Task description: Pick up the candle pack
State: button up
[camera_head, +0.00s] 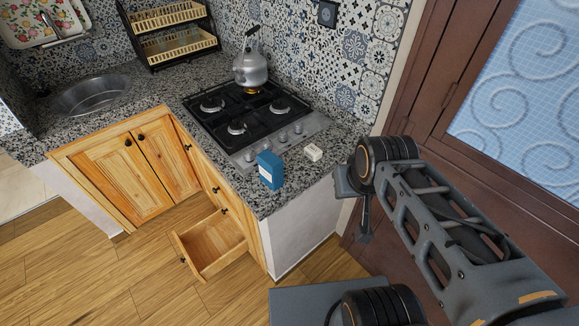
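Two small boxes stand near the front corner of the granite counter, and I cannot tell from their labels which is the candle pack. One is an upright blue box (270,171) with a white patch. The other is a small whitish pack (313,152), to the right of it and a little further back. My gripper (364,236) points down at the end of my arm, to the right of the counter's end and apart from both boxes. Its fingers are too small and too edge-on to show whether they are open.
A gas stove (245,115) with a metal kettle (251,70) lies behind the boxes. A drawer (211,243) stands open below the counter. A sink (92,93) and a two-tier rack (174,34) are further left. A brown door (430,90) is close on the right.

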aim_at(270, 168)
jog(key=z, duration=0.7)
jog(key=i, duration=0.6)
jog(key=u, duration=3.65)
